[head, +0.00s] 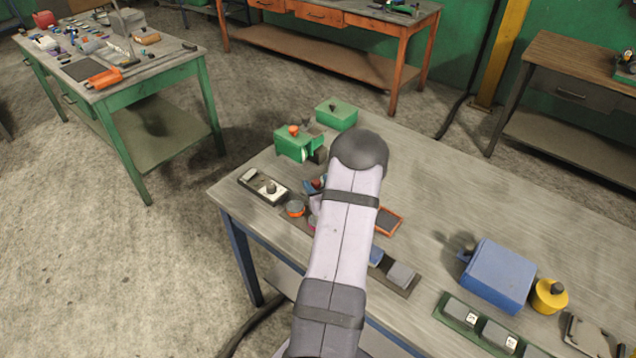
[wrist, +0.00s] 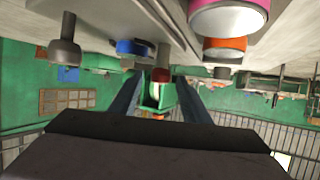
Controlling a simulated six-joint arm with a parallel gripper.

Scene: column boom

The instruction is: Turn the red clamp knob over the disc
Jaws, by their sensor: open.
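The red clamp knob (wrist: 161,75) shows in the wrist view at the end of a brownish stem, in the gap between my fingertips. In the head view a red knob (head: 317,183) shows just left of my arm. A blue disc (wrist: 136,47) is left of the stem in the wrist view. My gripper (wrist: 158,92) is open, with one dark finger on each side of the knob's line. I cannot tell whether the fingers reach around the knob or stop short of it. In the head view my arm hides my gripper and part of the clamp.
A grey knob (wrist: 65,50) stands left, and a pink cylinder (wrist: 229,18) and an orange one (wrist: 225,47) stand close on the right. A green device (head: 295,143) with an orange top is behind.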

